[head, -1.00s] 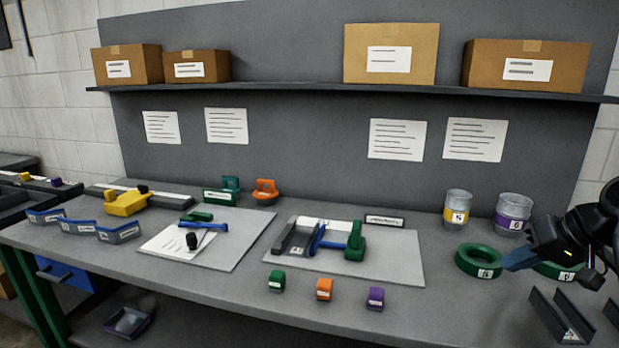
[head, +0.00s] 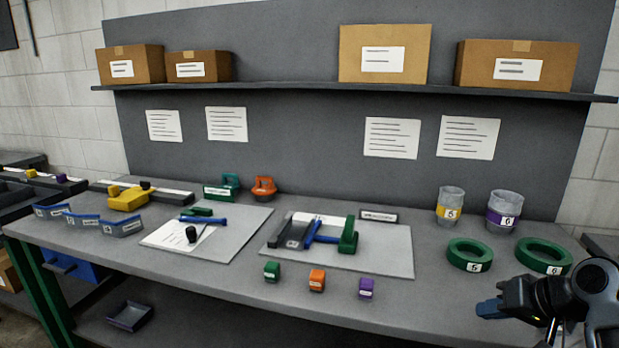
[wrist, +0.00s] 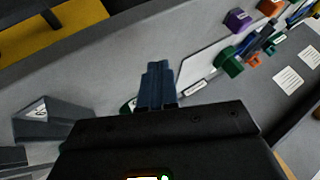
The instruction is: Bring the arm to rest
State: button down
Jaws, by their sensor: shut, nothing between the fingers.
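My gripper (head: 488,308) is at the right front of the workbench in the head view, its dark blue fingers together and empty. It is apart from the objects on the bench, in front of two green rings (head: 470,255). In the wrist view the closed fingers (wrist: 158,85) point away over the grey bench top. The arm comes in from the right edge of the head view, folded low.
The bench (head: 250,285) carries green, orange and purple small blocks (head: 317,280), two boards with tools (head: 400,262), and two clear cups (head: 503,212). Cardboard boxes (head: 515,68) stand on the shelf above. In the wrist view, dark angled holders (wrist: 50,122) lie left of my gripper.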

jog(key=s+a+f+m+t+h, duration=0.1)
jog(key=s+a+f+t, duration=0.1)
jog(key=s+a+f, duration=0.75)
jog(key=s+a+f+t+h, duration=0.1)
jog(key=s+f, duration=0.1)
jog(key=s, duration=0.4)
jog(key=s+a+f+h, duration=0.1)
jog(key=s+f, duration=0.2)
jog(key=s, duration=0.4)
jog(key=s+a+r+n+t+h, duration=0.1)
jog(key=s+r, duration=0.2)
jog(key=s, duration=0.4)
jog(key=s+r+t, duration=0.1)
jog(key=s+r, duration=0.1)
jog(key=s, duration=0.5)
jog(key=s+r+n+t, duration=0.2)
jog(key=s+r, duration=0.9)
jog(key=r, duration=0.1)
jog(key=shift+a+r+n+t, duration=0.2)
jog(key=shift+a+n+t, duration=0.1)
jog(key=shift+n, duration=0.1)
